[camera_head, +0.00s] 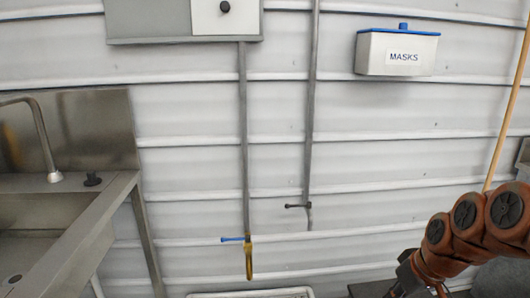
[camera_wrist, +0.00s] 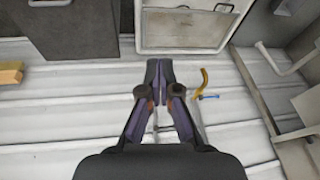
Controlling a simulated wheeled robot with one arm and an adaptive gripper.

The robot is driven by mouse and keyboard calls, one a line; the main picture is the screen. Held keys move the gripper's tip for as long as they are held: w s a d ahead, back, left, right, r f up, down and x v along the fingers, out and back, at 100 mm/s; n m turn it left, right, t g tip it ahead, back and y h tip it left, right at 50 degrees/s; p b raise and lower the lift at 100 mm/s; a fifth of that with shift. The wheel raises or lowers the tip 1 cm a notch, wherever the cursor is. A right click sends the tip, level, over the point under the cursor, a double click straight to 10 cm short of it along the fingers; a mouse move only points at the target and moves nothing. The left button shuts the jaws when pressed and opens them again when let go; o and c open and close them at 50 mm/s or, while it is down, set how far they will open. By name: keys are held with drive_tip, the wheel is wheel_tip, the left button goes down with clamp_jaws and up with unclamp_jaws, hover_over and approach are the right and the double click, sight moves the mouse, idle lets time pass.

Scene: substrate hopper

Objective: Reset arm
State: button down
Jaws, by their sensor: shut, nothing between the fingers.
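My gripper (camera_wrist: 159,72) points straight ahead in the wrist view, with its two dark fingers together at the tips and nothing between them. Behind it is the pale ribbed wall (camera_wrist: 75,105). In the head view my orange-brown arm is folded at the lower right, and its end runs down toward the bottom edge. The fingertips do not show clearly there.
A steel sink (camera_head: 85,240) stands at the left. A pipe with a blue-handled valve (camera_head: 233,240) and a second pipe (camera_head: 312,110) run down the wall. A masks box (camera_head: 397,53) hangs at upper right. A wooden pole (camera_head: 508,105) leans near my arm.

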drive_tip(key=s+a+r+g+p, duration=0.1)
drive_tip(key=s+a+r+p, duration=0.2)
drive_tip(key=s+r+p, duration=0.3)
drive_tip(key=s+a+r+m+g+h+p, duration=0.1)
drive_tip(key=s+a+r+g+p, duration=0.1)
drive_tip(key=s+a+r+p, duration=0.2)
drive_tip(key=s+a+r+m+g+h+p, duration=0.1)
drive_tip(key=s+a+r+g+p, duration=0.1)
drive_tip(key=s+r+p, duration=0.7)
drive_tip(key=s+a+p, duration=0.1)
drive_tip(key=s, duration=0.1)
drive_tip(key=shift+s+a, duration=0.35)
drive_tip(key=shift+s, duration=0.05)
